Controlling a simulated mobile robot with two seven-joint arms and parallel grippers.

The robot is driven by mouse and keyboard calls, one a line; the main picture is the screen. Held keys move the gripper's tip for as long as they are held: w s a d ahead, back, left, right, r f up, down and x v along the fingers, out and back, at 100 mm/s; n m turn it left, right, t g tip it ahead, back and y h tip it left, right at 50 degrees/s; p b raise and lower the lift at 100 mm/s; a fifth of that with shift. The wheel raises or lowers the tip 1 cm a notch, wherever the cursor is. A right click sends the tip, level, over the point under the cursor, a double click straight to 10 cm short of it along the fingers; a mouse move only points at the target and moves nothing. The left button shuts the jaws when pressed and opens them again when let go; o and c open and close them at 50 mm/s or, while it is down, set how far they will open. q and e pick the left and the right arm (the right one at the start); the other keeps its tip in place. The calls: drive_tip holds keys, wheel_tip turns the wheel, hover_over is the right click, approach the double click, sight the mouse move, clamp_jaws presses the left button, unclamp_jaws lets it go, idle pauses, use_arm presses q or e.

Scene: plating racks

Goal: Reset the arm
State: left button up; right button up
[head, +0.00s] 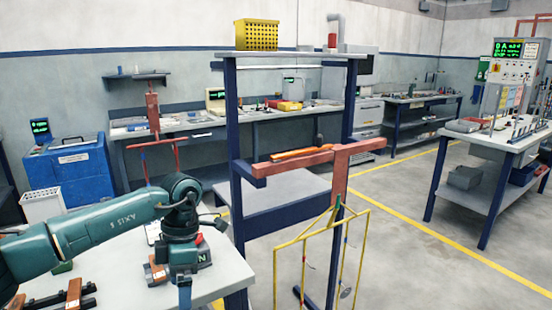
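My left arm (95,235) comes in from the left, a teal arm reaching across the white table. Its wrist bends downward, and my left gripper (183,285) points down over the table's right part. One dark blue finger shows below the wrist block. The other finger is not clear, so I cannot tell whether it is open or shut. No object is visibly held. My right arm and gripper are not in view.
The white table (125,285) has brown-and-black blocks (70,295) at lower left. A dark blue stand (237,215) with a red crossbar (310,158) stands right of the arm; a yellow wire rack (277,280) hangs from it. Open floor lies at right, before a bench (490,140).

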use_arm(q)
drive_tip(key=s+d+f+g+h, duration=0.1)
drive_tip(key=s+d+f+h, duration=0.25)
drive_tip(key=d, duration=0.45)
drive_tip(key=s+d+f+g+h, duration=0.1)
drive_tip(key=s+d+f+h, duration=0.1)
drive_tip(key=s+d+h, duration=0.35)
drive_tip(key=s+d+r+n+t+h+p, duration=0.1)
drive_tip(key=s+d+r+n+h, duration=0.15)
drive_tip(key=d+n+h, duration=0.35)
drive_tip(key=s+d+r+n+t+h, duration=0.1)
drive_tip(key=d+r+n+h, duration=0.25)
drive_tip(key=d+h, duration=0.3)
drive_tip(key=w+a+f+n+t+y, duration=0.2)
drive_tip(key=a+n+t+y, duration=0.15)
drive_tip(key=n+t, duration=0.7)
drive_tip(key=w+a+f+n+t+y, duration=0.25)
drive_tip(key=a+n+t, duration=0.4)
drive_tip(key=n, duration=0.65)
drive_tip(key=s+a+f+n+g+y, duration=0.1)
drive_tip(key=s+a+f+n+y, duration=0.4)
drive_tip(key=f, duration=0.3)
drive_tip(key=s+a+f+n+g+y+p, duration=0.1)
drive_tip(key=s+a+f+n+g+y, duration=0.1)
drive_tip(key=s+a+f+n+y, duration=0.4)
wheel_tip(320, 180, down, 2)
drive_tip(key=shift+s+a+f+n+g, duration=0.3)
drive_tip(key=shift+s+a+n, duration=0.15)
drive_tip(key=shift+n, duration=0.45)
